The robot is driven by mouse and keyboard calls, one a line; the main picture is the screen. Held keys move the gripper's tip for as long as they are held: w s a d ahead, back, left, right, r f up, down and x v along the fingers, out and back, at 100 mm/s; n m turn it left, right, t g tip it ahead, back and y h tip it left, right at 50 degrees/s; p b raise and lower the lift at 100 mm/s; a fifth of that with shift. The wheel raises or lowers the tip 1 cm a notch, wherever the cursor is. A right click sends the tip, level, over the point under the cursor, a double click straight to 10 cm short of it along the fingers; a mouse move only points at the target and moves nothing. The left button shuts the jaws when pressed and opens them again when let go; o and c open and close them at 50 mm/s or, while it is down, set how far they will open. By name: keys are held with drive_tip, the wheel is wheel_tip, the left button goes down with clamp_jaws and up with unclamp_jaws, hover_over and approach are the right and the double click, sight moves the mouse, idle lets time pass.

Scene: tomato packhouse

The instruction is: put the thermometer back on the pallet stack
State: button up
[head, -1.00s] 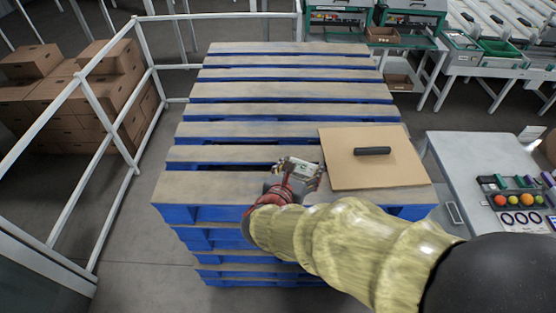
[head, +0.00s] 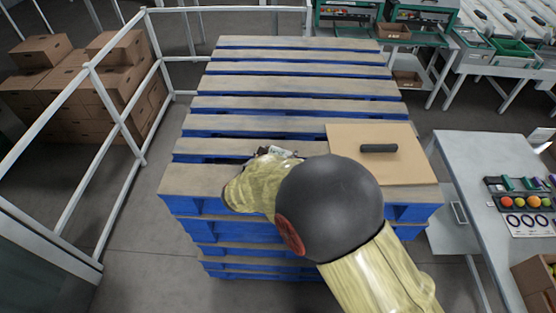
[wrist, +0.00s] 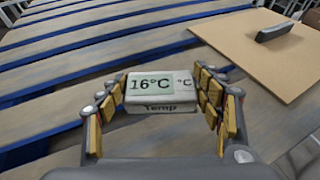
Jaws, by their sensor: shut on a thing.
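The thermometer (wrist: 161,92) is a small white box with a display reading 16°C and the label Temp. In the wrist view it sits between the yellow-padded fingers of my gripper (wrist: 163,100), which is shut on it. The pallet stack (head: 285,107) has blue sides and grey-brown top slats, and its top (wrist: 110,48) fills the background of the wrist view. The thermometer is over the near part of the stack top; I cannot tell whether it touches the slats. In the head view my arm hides most of my gripper (head: 272,153) and the thermometer.
A brown board (head: 345,138) with a black handle (head: 379,148) lies on the stack's right near corner. A grey table (head: 470,160) with coloured items stands right. A white rail (head: 118,107) and cardboard boxes (head: 75,85) are left. The stack's far slats are clear.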

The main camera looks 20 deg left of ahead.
drive_tip(key=shift+w+a+f, duration=0.15)
drive_tip(key=shift+a+f, duration=0.1)
drive_tip(key=shift+f, duration=1.6)
drive_tip(key=shift+f, duration=0.25)
drive_tip(key=o, duration=1.3)
drive_tip(key=shift+r, duration=0.1)
drive_tip(key=shift+r, duration=0.25)
drive_tip(key=v, duration=1.2)
drive_tip(key=shift+d, duration=0.1)
